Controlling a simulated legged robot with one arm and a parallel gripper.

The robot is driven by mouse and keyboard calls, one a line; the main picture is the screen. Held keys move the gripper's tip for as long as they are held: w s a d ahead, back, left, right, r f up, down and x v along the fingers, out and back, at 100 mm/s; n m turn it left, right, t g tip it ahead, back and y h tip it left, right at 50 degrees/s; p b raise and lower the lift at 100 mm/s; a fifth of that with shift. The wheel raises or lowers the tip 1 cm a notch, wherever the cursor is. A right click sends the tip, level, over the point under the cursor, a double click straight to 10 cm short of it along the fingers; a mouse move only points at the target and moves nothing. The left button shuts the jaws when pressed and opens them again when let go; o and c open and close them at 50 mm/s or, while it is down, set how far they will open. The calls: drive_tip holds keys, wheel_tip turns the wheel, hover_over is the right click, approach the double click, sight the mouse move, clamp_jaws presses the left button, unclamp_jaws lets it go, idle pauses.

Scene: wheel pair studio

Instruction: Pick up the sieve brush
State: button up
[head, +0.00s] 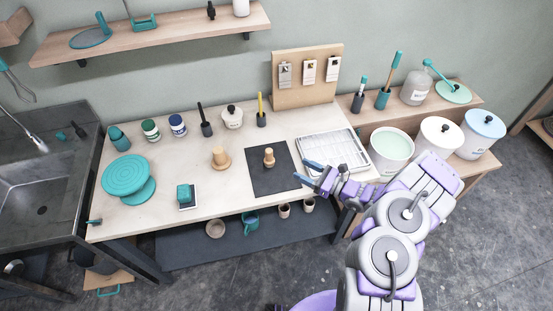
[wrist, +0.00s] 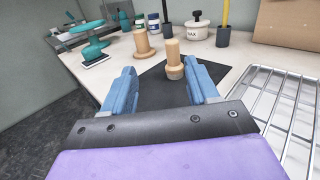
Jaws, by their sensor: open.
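A short wooden-handled piece with a wider round foot, which looks like the sieve brush (head: 269,157), stands upright on the dark mat (head: 287,180). In the wrist view the brush (wrist: 173,58) shows ahead of the jaws, closer to the right finger. My gripper (head: 308,173) is open and empty, at the right edge of the mat, to the right of the brush and apart from it. Its two blue fingers show in the wrist view (wrist: 160,78) with the dark mat between and beyond them.
A wire rack in a white tray (head: 330,150) lies right of the mat. A second wooden piece (head: 220,158) with a wider base stands left of it. A lidded wax pot (head: 232,118) and upright tools in holders stand behind.

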drive_tip(key=shift+d+f+m+t+h, duration=0.3)
drive_tip(key=shift+d+f+m+t, duration=0.1)
drive_tip(key=shift+d+f, duration=0.4)
drive_tip(key=shift+w+d+f, duration=0.15)
drive_tip(key=shift+d+f, duration=0.05)
drive_tip(key=b, duration=0.2)
approach(270, 152)
drive_tip(key=x, duration=0.2)
drive_tip(key=f+x, duration=0.1)
drive_tip(key=x, duration=0.1)
drive_tip(key=shift+d, duration=0.1)
drive_tip(key=shift+w+a+r+b, duration=0.15)
drive_tip(key=shift+w+a+b, duration=0.15)
drive_tip(key=shift+w+a, duration=0.25)
drive_tip(key=x, duration=0.2)
drive_tip(key=b+x, duration=0.1)
drive_tip(key=x, duration=0.2)
drive_tip(key=shift+a+f, duration=0.3)
drive_tip(key=shift+f, duration=0.05)
drive_tip(key=shift+w+b, duration=0.2)
drive_tip(key=shift+b, duration=0.1)
drive_tip(key=shift+d+r, duration=0.15)
drive_tip(key=shift+d, duration=0.1)
drive_tip(key=shift+c, duration=0.4)
